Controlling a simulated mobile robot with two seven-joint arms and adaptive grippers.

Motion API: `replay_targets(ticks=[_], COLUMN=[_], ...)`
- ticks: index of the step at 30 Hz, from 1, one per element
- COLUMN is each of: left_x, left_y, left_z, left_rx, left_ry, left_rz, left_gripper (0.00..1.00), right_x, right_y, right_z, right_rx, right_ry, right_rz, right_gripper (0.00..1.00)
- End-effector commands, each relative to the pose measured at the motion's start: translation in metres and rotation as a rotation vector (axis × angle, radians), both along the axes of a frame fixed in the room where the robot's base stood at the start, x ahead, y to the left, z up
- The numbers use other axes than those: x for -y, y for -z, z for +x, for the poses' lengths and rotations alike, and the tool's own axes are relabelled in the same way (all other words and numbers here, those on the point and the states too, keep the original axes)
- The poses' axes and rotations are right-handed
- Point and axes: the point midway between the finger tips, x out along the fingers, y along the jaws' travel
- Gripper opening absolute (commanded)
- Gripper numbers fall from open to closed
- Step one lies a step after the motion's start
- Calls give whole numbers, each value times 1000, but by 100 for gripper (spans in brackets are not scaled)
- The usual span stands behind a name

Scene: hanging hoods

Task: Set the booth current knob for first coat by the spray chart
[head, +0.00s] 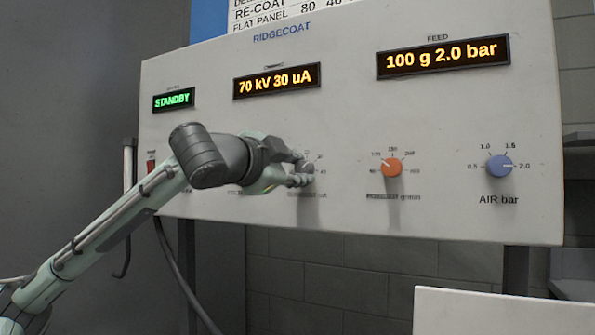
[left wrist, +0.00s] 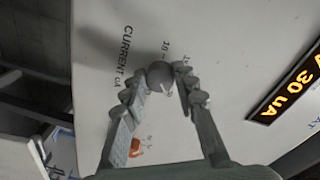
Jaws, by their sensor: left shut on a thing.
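The grey current knob (head: 309,168) sits low on the pale RIDGECOAT panel (head: 350,120). My left gripper (head: 302,170) is shut on this knob, its fingers on either side. The left wrist view shows the knob (left wrist: 160,73) between the fingertips (left wrist: 160,88), beside the label "CURRENT uA". The knob's pointer is too small to read. The amber display (head: 277,80) above reads "70 kV 30 uA". The spray chart (head: 285,14) is cut off at the top; "RE-COAT" and "FLAT PANEL 80" show, but no first coat row. My right gripper is not in view.
An orange knob (head: 391,168) and a blue AIR bar knob (head: 499,166) are to the right. A feed display (head: 443,56) reads "100 g 2.0 bar". A green display (head: 174,99) reads "STANDBY". A red switch (head: 151,167) is at far left. A white board (head: 500,312) stands lower right.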

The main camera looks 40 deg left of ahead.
Motion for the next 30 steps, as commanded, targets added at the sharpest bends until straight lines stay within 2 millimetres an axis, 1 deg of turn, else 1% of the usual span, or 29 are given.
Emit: replay_targets(ticks=[6,18,19,21,24,30], left_x=[0,0,0,0,0,0], left_y=[0,0,0,0,0,0], left_z=[0,0,0,0,0,0], left_rx=[-12,-13,-13,-13,-13,-13], left_ry=[1,1,1,1,1,0], left_rz=[39,45,45,45,44,44], left_gripper=[0,0,29,38,49,49], right_x=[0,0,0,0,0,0], right_y=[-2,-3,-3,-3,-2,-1], right_z=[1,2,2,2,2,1], right_rx=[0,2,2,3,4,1], right_ry=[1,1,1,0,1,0], right_rz=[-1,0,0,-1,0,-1], right_gripper=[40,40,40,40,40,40])
